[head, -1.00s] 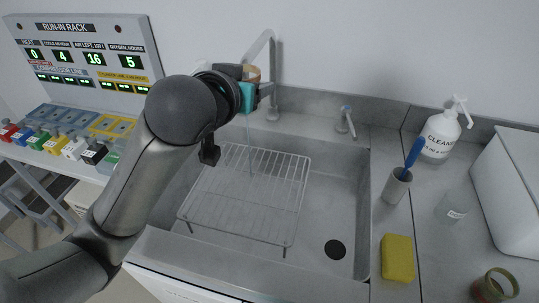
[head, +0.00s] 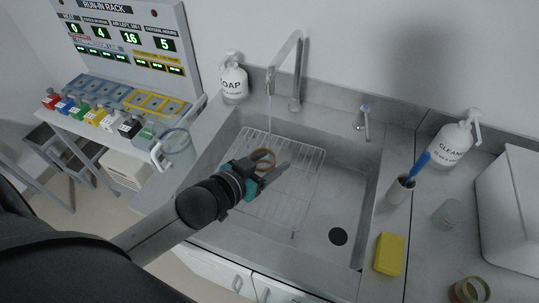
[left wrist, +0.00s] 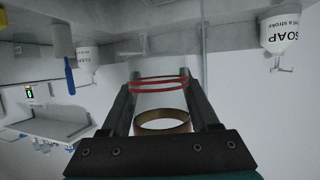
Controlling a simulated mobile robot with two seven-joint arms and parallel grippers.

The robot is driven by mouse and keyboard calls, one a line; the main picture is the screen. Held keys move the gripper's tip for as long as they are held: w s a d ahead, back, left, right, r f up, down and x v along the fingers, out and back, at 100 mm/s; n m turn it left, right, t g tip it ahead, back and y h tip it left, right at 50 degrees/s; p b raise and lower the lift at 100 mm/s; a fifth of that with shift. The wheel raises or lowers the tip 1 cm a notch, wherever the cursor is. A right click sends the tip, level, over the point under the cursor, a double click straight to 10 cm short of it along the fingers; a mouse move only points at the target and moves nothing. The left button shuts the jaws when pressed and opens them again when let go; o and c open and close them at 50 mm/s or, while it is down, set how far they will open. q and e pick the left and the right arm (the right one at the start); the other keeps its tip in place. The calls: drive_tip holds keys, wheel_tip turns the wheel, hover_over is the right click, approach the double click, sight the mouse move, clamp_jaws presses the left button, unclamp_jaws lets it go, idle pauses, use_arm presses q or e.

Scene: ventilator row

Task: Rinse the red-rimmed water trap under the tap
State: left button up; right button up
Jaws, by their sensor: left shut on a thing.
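My left gripper (head: 270,171) is shut on the water trap (left wrist: 162,101), a clear cup with red rings and a tan rim. In the head view its tan rim (head: 263,156) shows between the fingers, above the wire rack and in front of the water. The tap (head: 297,75) stands behind the sink, and a thin water stream (head: 269,110) falls from its spout. The stream also shows in the left wrist view (left wrist: 205,60), beside the trap and apart from it in that picture. My right gripper is not in view.
The wire rack (head: 300,190) stands in the sink (head: 345,200). A soap bottle (head: 233,80) and a clear jug (head: 178,142) are left of the tap. On the right are a brush cup (head: 399,192), a yellow sponge (head: 389,254), a clear jar (head: 447,214) and a tan-rimmed jar (head: 470,291).

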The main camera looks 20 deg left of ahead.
use_arm(q)
drive_tip(key=shift+s+f, duration=0.1)
drive_tip(key=shift+s, duration=0.05)
drive_tip(key=shift+w+a+f+b, duration=0.1)
drive_tip(key=shift+w+f+b, duration=0.1)
drive_tip(key=shift+w+b, duration=0.2)
drive_tip(key=w+a+f+b, duration=0.2)
drive_tip(key=w+b, duration=0.4)
drive_tip(key=w, duration=0.6)
drive_tip(key=shift+w+a+f, duration=0.2)
drive_tip(key=shift+w+a, duration=0.2)
drive_tip(key=shift+a, duration=0.2)
drive_tip(key=shift+d, duration=0.1)
drive_tip(key=shift+w+d, duration=0.1)
drive_tip(key=shift+d, duration=0.4)
drive_tip(key=shift+a, duration=0.1)
